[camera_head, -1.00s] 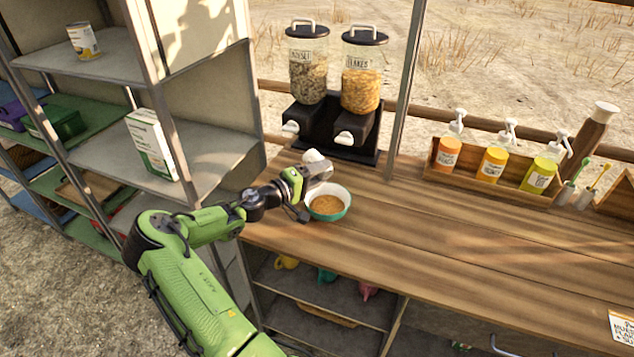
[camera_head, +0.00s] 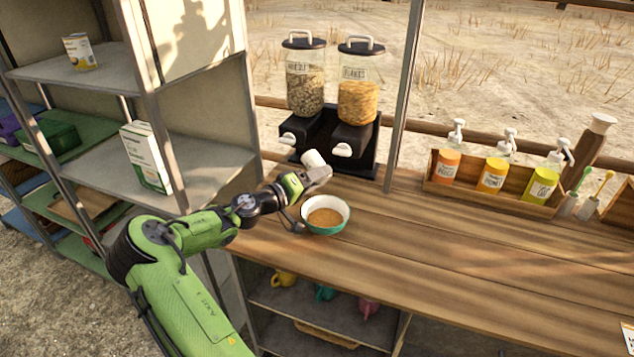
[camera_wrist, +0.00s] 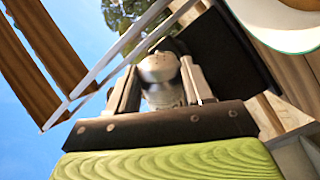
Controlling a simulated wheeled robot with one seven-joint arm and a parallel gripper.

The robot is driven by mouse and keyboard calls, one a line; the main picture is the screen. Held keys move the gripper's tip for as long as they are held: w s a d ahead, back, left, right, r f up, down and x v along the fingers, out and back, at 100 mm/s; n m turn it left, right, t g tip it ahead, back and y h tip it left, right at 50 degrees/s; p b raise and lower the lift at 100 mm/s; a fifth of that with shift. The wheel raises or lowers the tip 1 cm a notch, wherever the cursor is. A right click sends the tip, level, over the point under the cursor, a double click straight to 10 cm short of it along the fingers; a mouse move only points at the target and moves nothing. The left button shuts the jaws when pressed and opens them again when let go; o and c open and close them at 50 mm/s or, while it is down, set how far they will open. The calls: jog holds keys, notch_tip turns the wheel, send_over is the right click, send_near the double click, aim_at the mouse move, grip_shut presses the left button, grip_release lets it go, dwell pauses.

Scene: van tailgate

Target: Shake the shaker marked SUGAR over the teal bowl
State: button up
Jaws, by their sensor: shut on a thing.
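The teal bowl (camera_head: 325,228) stands upright on the wooden counter, white inside, with a brown filling. My gripper (camera_head: 304,181) is just behind and left of the bowl, above the counter. It is shut on a pale shaker (camera_head: 315,163), whose white end points up and left in the head view. The shaker (camera_wrist: 161,82) also shows between the two fingers in the wrist view, with a metallic-looking rounded part. Its marking cannot be read. The bowl's rim (camera_wrist: 292,45) shows at the upper right of the wrist view.
Two cereal dispensers (camera_head: 331,137) stand behind the bowl on a black base. A wooden box (camera_head: 487,180) with several pump bottles is farther right. The counter (camera_head: 450,250) right of the bowl is clear. A metal shelf unit (camera_head: 215,150) stands close on the left.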

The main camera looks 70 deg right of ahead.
notch_tip(320, 180, up, 3)
jog(key=shift+f+p, duration=0.15)
jog(key=shift+p, duration=0.3)
notch_tip(320, 180, down, 5)
jog(key=b, duration=0.4)
jog(key=shift+f+b, duration=0.2)
jog(key=shift+b, duration=0.1)
notch_tip(320, 180, up, 5)
jog(key=p, duration=0.3)
jog(key=shift+r+p, duration=0.2)
jog(key=shift+p, duration=0.15)
notch_tip(320, 180, down, 5)
jog(key=b, duration=0.4)
jog(key=shift+f, duration=0.2)
jog(key=shift+r, duration=0.1)
